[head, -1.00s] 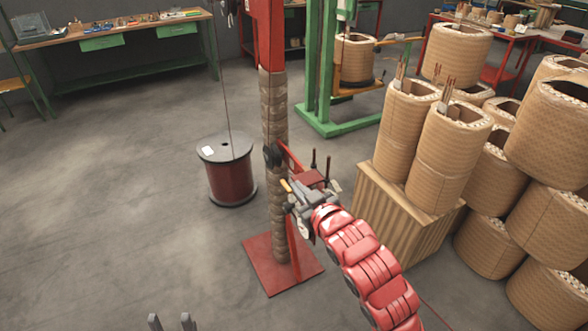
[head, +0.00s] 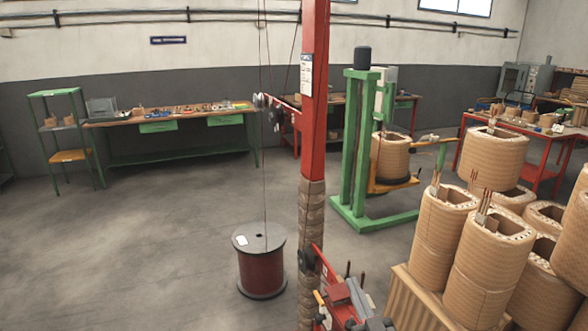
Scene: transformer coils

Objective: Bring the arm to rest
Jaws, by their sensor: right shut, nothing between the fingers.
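My right gripper (head: 322,312) shows only in part at the bottom edge of the head view, right of the wrapped lower part of a red post (head: 316,105). It is shut with nothing seen in it. It overlaps a red bracket (head: 342,293) on the post in the picture; I cannot tell whether they touch. The rest of my right arm is cut off by the frame edge. My left gripper is out of view.
A dark red wire spool (head: 261,272) stands on the floor left of the post. Tan coils (head: 445,240) are stacked on the right. A green stand (head: 358,150) holds another coil. Workbenches line the back wall. The left floor is clear.

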